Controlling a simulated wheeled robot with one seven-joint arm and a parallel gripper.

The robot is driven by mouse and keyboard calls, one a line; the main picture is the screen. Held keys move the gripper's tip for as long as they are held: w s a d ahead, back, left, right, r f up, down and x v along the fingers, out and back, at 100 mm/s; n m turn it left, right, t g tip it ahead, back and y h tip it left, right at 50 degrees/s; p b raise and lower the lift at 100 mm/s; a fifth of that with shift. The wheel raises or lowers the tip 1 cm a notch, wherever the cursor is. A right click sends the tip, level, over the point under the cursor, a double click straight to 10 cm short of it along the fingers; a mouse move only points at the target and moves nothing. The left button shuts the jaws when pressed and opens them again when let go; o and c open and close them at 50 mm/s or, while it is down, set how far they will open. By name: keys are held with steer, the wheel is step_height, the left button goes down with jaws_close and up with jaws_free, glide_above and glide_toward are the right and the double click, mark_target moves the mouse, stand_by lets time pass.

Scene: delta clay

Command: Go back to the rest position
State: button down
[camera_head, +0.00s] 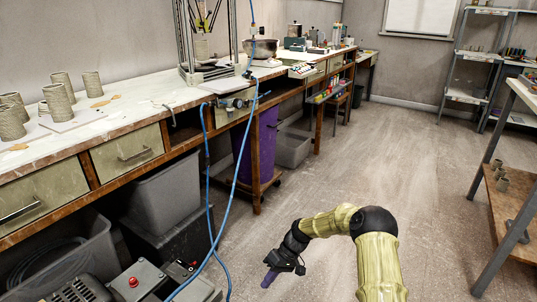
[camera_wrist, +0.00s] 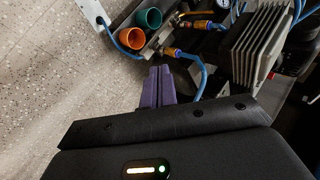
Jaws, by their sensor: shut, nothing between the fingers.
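In the wrist view the purple fingers of my gripper (camera_wrist: 158,86) lie side by side, shut and empty. The gripper is clear of the workbench, with bare floor around it in the head view.
The long workbench (camera_head: 122,121) runs along the left wall with clay cylinders on it. A blue hose (camera_head: 237,170) hangs from it. A red-buttoned box (camera_head: 130,288) stands at the lower left. A shelf (camera_head: 466,97) stands at the back right. The middle floor (camera_head: 330,160) is open.

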steer(key=s+d+r+m+t+h+p, duration=0.1)
steer(key=s+d+r+m+t+h, duration=0.1)
steer(key=s+d+r, duration=0.45)
steer(key=s+d+r+m+t+h+p, duration=0.1)
steer(key=s+d+r+m+t+h, duration=0.25)
steer(key=s+r, duration=0.55)
steer(key=s+d+r+m+t+h+p, duration=0.1)
steer(key=s+d+r+m, duration=0.1)
steer(key=s+d+r, duration=0.45)
steer(key=w+p+v, duration=0.2)
steer(key=p+v, duration=1)
steer(key=v, duration=0.1)
steer(key=w+a+r+p+v, duration=0.1)
steer(key=w+p+v, duration=0.2)
steer(key=p+v, duration=1)
steer(key=w+a+p+v, duration=0.1)
steer(key=w+p+v, duration=0.2)
steer(key=p+v, duration=1)
steer(key=shift+v, duration=0.95)
steer(key=shift+s+a+f+n, duration=0.1)
steer(key=shift+f+n, duration=0.05)
steer(key=shift+n, duration=0.1)
